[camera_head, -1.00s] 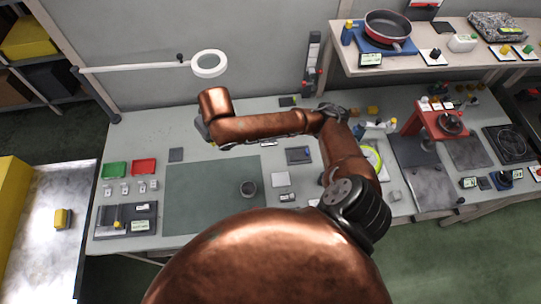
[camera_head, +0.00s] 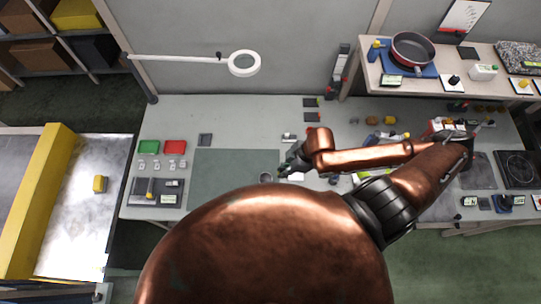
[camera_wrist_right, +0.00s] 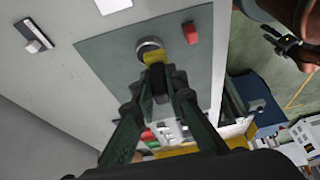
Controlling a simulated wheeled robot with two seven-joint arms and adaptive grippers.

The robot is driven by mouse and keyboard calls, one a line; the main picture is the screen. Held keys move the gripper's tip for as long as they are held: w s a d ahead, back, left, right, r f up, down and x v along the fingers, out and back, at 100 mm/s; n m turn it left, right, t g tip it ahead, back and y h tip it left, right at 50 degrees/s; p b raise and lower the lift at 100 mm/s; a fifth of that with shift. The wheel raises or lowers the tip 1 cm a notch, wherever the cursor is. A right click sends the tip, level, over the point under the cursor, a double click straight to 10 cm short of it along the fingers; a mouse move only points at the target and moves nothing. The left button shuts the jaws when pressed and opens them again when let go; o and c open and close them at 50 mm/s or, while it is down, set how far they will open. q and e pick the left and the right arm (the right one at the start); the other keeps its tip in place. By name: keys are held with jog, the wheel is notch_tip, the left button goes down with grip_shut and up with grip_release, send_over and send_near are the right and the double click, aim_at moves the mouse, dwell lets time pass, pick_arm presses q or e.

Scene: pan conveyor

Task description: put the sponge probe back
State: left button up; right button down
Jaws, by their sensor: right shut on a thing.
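My right gripper (camera_head: 284,170) is above the right edge of the dark green mat (camera_head: 225,168), beside a small round grey cup (camera_head: 266,176). In the right wrist view my right gripper (camera_wrist_right: 160,88) is shut on a small dark piece with a yellow end (camera_wrist_right: 155,58), which looks like the sponge probe. The yellow end overlaps the round cup (camera_wrist_right: 150,45); I cannot tell whether they touch. My left gripper (camera_wrist_right: 287,42) seems to show at the upper right of the wrist view, over the floor; its opening is unclear.
A red object (camera_wrist_right: 191,32) is near the cup in the wrist view. A magnifier lamp (camera_head: 244,63) stands behind. A shelf with a pan (camera_head: 412,50) is at the right. The mat's left part is clear.

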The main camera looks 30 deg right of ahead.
jog(key=w+f+b, duration=0.2)
jog(key=w, duration=0.2)
jog(key=w+d+f+b, duration=0.1)
jog(key=w+f, duration=0.2)
jog(key=w, duration=0.1)
jog(key=w+d+f+b, duration=0.1)
jog(key=w+f+b, duration=0.1)
jog(key=w+f, duration=0.1)
jog(key=shift+w+d+f+b, duration=0.15)
jog(key=shift+w+f+b, duration=0.15)
jog(key=shift+w, duration=0.4)
jog(key=shift+w+f, duration=0.4)
jog(key=shift+f, duration=0.05)
pick_arm(q)
notch_tip(320, 180, down, 6)
jog(key=s, duration=0.1)
jog(key=shift+s, duration=0.35)
pick_arm(e)
jog(key=shift+w+d+f, duration=0.1)
jog(key=shift+w+f, duration=0.1)
jog(key=shift+f, duration=1.6)
jog(key=shift+f, duration=0.1)
jog(key=c, duration=1.9)
grip_release()
jog(key=shift+c, duration=0.2)
jog(key=v, duration=1.2)
